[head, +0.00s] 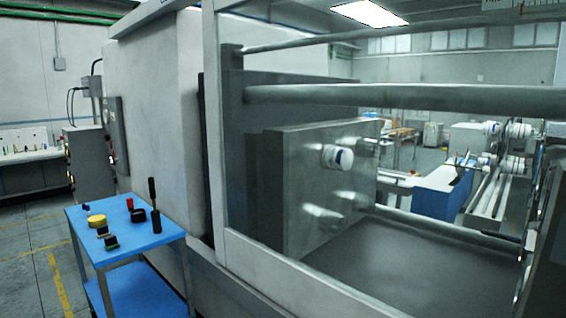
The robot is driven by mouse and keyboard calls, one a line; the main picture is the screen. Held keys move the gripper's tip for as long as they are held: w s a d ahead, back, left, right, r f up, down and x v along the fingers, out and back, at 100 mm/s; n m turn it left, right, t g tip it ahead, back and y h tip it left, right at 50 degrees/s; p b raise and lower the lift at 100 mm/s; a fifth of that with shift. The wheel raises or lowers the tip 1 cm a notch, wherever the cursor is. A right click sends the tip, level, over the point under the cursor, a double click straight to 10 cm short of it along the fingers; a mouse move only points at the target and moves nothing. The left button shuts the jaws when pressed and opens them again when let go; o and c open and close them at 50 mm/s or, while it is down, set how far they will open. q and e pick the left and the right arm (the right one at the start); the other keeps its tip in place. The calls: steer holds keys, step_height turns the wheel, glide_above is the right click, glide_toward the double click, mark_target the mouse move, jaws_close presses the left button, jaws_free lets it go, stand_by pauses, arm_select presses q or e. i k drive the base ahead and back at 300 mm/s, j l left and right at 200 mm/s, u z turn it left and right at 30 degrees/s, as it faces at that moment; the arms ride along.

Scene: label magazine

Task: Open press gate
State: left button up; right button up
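The press gate (213,130) is a pale grey frame that fills the right of the head view. Its left post is upright and its lower rail (310,285) slopes down to the right. I see through it into the press; whether a clear pane fills it I cannot tell. Neither of my grippers is in view.
A blue cart (125,232) with a black-handled tool (154,205), a yellow roll (97,220) and small parts stands left of the gate, close to the press housing (160,110). A grey cabinet (90,160) stands behind it. Floor at the far left is clear.

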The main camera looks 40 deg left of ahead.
mark_target(304, 292)
steer(key=u, duration=0.9)
